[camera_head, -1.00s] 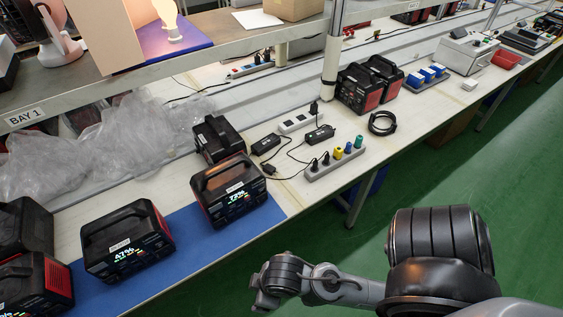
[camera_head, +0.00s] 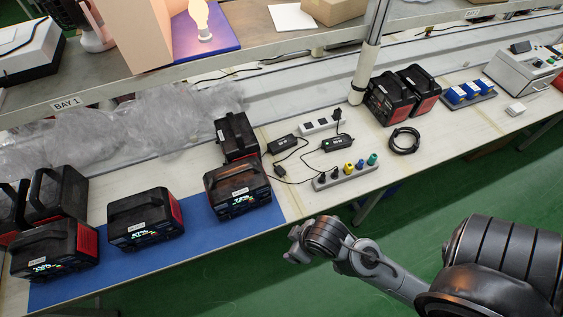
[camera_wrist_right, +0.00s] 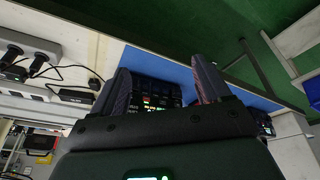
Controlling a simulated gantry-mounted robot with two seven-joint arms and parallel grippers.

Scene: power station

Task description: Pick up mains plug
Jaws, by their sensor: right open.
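Black mains plugs (camera_head: 322,178) sit in the grey power strip (camera_head: 352,180) on the bench, beside yellow, blue and green plugs. Another black plug (camera_head: 338,114) stands in the white strip (camera_head: 312,128) behind. In the right wrist view, black plugs (camera_wrist_right: 12,54) with cables show at the upper left. My right gripper (camera_wrist_right: 163,85) is open and empty, its two fingers wide apart. A power station (camera_wrist_right: 155,98) shows beyond and between the fingers. In the head view my right arm (camera_head: 325,238) hangs off the bench's front edge; its fingertips cannot be made out. My left gripper is not in view.
Power stations (camera_head: 146,220) stand on the blue mat (camera_head: 205,232). Two black adapters (camera_head: 337,145) and loose cables lie by the strips. A coiled black cable (camera_head: 404,140) lies to the right. A metal post (camera_head: 368,60) and an upper shelf stand behind. Plastic wrap covers the back left.

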